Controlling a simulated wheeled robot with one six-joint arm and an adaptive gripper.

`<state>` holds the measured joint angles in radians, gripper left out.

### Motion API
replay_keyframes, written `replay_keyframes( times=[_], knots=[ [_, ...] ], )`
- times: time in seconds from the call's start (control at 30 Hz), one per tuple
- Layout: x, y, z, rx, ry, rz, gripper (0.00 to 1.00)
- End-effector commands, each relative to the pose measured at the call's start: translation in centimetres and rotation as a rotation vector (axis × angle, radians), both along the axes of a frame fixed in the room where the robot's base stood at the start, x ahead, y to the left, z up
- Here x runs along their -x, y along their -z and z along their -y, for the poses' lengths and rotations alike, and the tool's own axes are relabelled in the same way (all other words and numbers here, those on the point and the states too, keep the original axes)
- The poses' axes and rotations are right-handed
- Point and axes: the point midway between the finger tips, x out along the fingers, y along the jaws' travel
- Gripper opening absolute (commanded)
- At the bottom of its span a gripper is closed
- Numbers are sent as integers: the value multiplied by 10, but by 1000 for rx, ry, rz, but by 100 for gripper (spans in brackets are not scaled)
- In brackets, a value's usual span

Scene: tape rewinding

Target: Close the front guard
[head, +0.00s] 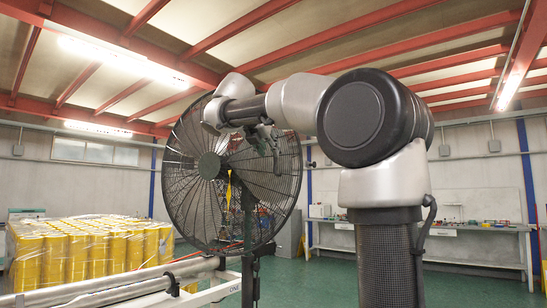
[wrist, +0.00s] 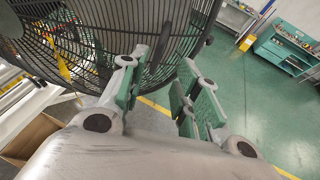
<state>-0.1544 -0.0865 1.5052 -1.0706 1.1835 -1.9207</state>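A large black fan with a round wire guard (head: 205,210) stands in the middle left of the head view. I cannot tell whether this is the front guard of the task; no other guard is clearly recognizable. The wire guard also shows in the wrist view (wrist: 85,40), at the top left, behind the fingers. My gripper (wrist: 160,72) is open, its green-padded fingers apart with nothing seen between them. In the head view my gripper (head: 272,147) is small and dark against the right part of the fan, and its fingers are hard to make out.
Metal rollers on a white frame (head: 120,285) lie at the lower left. A pallet of yellow tape rolls (head: 90,255) stands behind them. A workbench (head: 430,232) runs along the back right wall. A green cabinet (wrist: 285,48) shows in the wrist view. Green floor between looks free.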

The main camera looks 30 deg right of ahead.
Motion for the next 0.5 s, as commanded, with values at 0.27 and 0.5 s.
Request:
replay_keyframes(
  times=[0.27,0.5],
  knots=[
    [20,-13,-26,-1,-1,0,32],
    [21,-14,-27,-1,0,-1,32]
  ],
)
